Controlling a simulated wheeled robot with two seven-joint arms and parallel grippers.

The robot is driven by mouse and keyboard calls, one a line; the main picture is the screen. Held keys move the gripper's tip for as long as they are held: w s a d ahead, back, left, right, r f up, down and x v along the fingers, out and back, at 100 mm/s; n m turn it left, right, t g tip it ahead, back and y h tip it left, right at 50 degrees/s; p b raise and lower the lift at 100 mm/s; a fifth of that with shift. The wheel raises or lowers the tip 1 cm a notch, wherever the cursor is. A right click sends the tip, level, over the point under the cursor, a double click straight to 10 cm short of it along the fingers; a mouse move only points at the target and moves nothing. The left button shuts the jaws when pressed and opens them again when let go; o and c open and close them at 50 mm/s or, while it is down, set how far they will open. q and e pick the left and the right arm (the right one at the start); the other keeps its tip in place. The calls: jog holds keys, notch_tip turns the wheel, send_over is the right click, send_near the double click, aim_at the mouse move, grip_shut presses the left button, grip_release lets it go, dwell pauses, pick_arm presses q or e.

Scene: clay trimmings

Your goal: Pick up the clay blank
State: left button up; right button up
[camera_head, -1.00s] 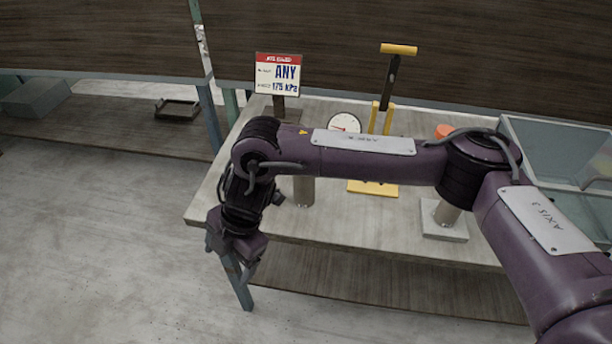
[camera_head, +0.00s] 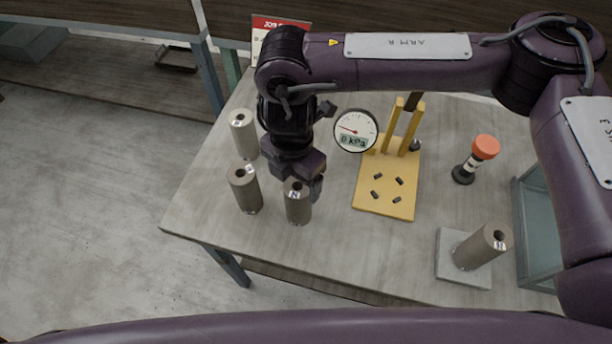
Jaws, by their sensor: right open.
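Several grey-brown clay cylinders with a hole in the top stand on the table. A paler one (camera_head: 242,134) is at the back left, one (camera_head: 245,192) is in front of it, and another (camera_head: 298,206) stands to the right of that. A further cylinder (camera_head: 480,248) stands on a pale square slab (camera_head: 450,270) at the right. My right gripper (camera_head: 299,184) is open and points down at the top of the third cylinder. Whether its fingers touch or straddle that cylinder I cannot tell. My left gripper is not in view.
A yellow press stand (camera_head: 385,203) with a round gauge (camera_head: 356,130) is right of the gripper. An orange-topped tool (camera_head: 485,148) and a glassy bin (camera_head: 537,230) are farther right. A sign (camera_head: 275,24) is partly hidden behind my arm. The table's front is clear.

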aim_at(296, 188)
jog(key=f+p, duration=0.2)
jog(key=f, duration=0.1)
jog(key=shift+s+d+f, duration=0.1)
jog(key=shift+s, duration=0.3)
jog(key=f, duration=0.2)
jog(key=f+p, duration=0.1)
jog(key=f, duration=0.1)
jog(key=shift+w+d+f, duration=0.1)
jog(key=shift+w+d, duration=0.1)
jog(key=c, duration=1.5)
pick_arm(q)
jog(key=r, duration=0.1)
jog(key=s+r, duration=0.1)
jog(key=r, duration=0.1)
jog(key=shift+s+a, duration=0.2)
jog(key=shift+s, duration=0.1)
